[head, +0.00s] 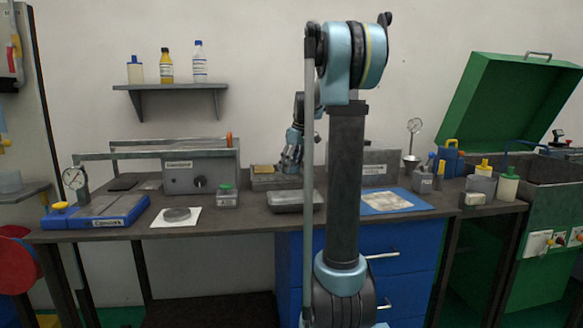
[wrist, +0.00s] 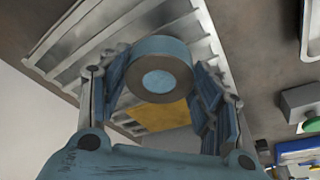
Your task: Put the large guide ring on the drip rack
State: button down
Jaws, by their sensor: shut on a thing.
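My gripper (wrist: 155,82) is shut on a thick grey-blue ring in the wrist view. The ring (wrist: 160,50) sits between the two fingers, its round face toward the camera, with a pale blue disc of colour at its centre. Behind it is the slatted metal drip rack (wrist: 205,45), with a yellow patch (wrist: 160,116) on it. In the head view my gripper (head: 290,163) is low over the rack (head: 262,183) at the back of the bench. The ring cannot be made out there. Whether it touches the rack cannot be told.
A shallow metal tray (head: 297,201) stands in front of the rack. A grey box with a knob (head: 185,177) and a small green-topped box (head: 227,197) stand left. A blue mat (head: 375,208) lies right. A round disc (head: 177,214) lies on a white sheet at the left front.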

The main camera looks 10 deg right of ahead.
jog(key=shift+f, duration=0.15)
jog(key=c, duration=0.5)
grip_release()
jog(key=v, duration=1.2)
jog(key=shift+s, duration=0.2)
